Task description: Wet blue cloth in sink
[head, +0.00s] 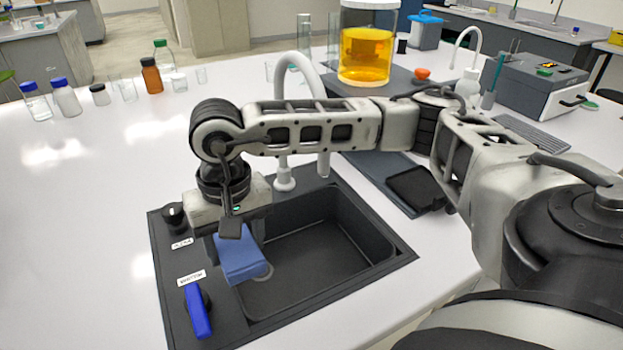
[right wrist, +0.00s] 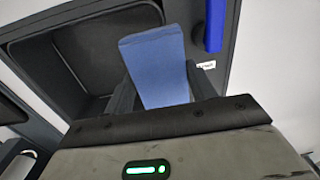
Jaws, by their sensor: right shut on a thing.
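The blue cloth (head: 240,257) hangs in my right gripper (head: 241,240), over the left part of the dark sink (head: 340,243). My right gripper is shut on the cloth. In the right wrist view the cloth (right wrist: 157,66) sticks out between the two fingers (right wrist: 160,85). The white faucet (head: 305,75) arches behind the sink, partly hidden by my right arm. I cannot tell whether any water runs or whether the cloth is wet. A blue lever (head: 197,312) and a black knob (head: 174,214) sit on the left rim, each beside a label. My left gripper is out of view.
A jar of yellow liquid (head: 366,55) stands on a dark base behind my right arm. Several bottles, including a brown one (head: 152,76), stand at the back left. A grey device (head: 535,82) is at the right. The white counter (head: 90,220) left of the sink is clear.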

